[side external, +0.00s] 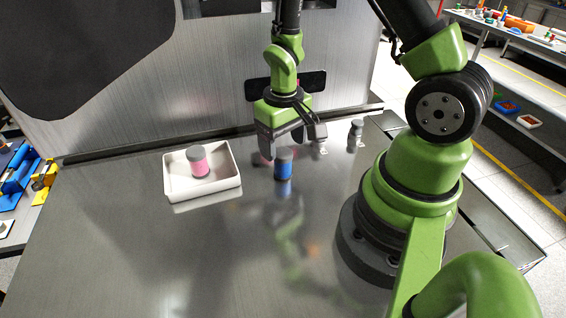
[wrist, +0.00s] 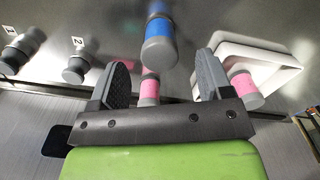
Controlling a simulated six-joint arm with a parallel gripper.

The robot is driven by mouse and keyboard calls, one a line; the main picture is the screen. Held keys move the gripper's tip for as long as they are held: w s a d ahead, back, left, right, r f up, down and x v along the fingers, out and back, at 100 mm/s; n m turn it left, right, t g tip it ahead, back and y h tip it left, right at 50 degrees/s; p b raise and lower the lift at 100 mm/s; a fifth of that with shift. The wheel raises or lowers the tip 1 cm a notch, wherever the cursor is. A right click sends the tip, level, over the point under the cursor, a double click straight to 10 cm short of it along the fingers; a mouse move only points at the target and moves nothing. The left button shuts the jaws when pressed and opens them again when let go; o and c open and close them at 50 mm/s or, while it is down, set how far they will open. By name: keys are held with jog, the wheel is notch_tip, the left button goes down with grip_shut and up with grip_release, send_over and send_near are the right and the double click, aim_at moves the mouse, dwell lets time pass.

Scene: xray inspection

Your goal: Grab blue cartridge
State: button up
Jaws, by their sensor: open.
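The blue cartridge (side external: 283,168), with a grey cap, stands upright on the metal table in the side view. In the wrist view the blue cartridge (wrist: 158,32) lies beyond the fingertips, roughly in line with the gap between them. My gripper (side external: 294,149) is open, just behind and above the cartridge in the side view. In the wrist view my gripper (wrist: 163,65) has its two dark fingers spread apart and holds nothing. The cartridge appears apart from both fingers.
A white tray (side external: 178,193) to the left holds a pink cartridge (side external: 199,164). Another pink cartridge (wrist: 149,91) shows between the fingers in the wrist view. Grey-capped items stand near labels 1 and 2 (wrist: 78,66). The front of the table (side external: 150,265) is clear.

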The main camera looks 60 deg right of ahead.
aim_at(283, 166)
jog(key=shift+w+f, duration=0.1)
jog(key=shift+f, duration=3.25)
jog(key=c, duration=1)
